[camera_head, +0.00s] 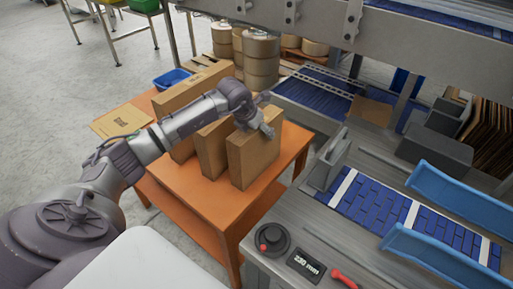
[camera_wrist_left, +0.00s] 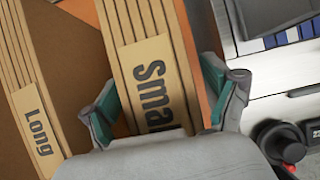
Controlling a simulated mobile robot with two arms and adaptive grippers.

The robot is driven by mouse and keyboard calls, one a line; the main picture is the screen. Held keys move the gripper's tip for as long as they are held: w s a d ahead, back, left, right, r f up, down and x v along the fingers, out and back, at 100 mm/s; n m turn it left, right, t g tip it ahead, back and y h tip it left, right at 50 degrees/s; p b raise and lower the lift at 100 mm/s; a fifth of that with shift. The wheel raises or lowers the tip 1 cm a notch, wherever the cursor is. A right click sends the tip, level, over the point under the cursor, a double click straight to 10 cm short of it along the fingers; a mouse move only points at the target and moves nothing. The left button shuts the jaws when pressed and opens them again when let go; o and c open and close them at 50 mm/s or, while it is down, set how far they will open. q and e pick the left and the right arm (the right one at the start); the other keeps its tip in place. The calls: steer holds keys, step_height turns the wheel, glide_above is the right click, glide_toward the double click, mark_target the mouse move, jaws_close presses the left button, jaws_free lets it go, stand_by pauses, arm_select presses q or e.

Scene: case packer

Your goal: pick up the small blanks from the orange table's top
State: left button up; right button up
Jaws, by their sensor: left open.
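The small blanks (camera_wrist_left: 150,40) form an upright brown stack labelled "Small", partly cut off by the picture's edge in the left wrist view. In the head view, this appears to be the nearest, rightmost stack (camera_head: 252,160) on the orange table (camera_head: 208,205). My left gripper (camera_head: 264,122) is over the top of that stack. In the left wrist view, my left gripper (camera_wrist_left: 160,105) is open, with one teal-padded finger on each side of the stack. Whether the pads touch it, I cannot tell. My right gripper is not in view.
A stack labelled "Long" (camera_wrist_left: 35,125) stands to the left in the wrist view. A flat cardboard sheet (camera_head: 120,122) lies at the table's left corner. A blue bin (camera_head: 171,79) is behind. The machine with its blue conveyor (camera_head: 375,205) stands close on the right.

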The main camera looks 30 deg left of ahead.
arm_select(q)
steer(key=shift+f+b, duration=0.25)
steer(key=shift+b, duration=0.05)
stand_by(0.5)
steer(key=shift+r, duration=0.1)
jaws_close()
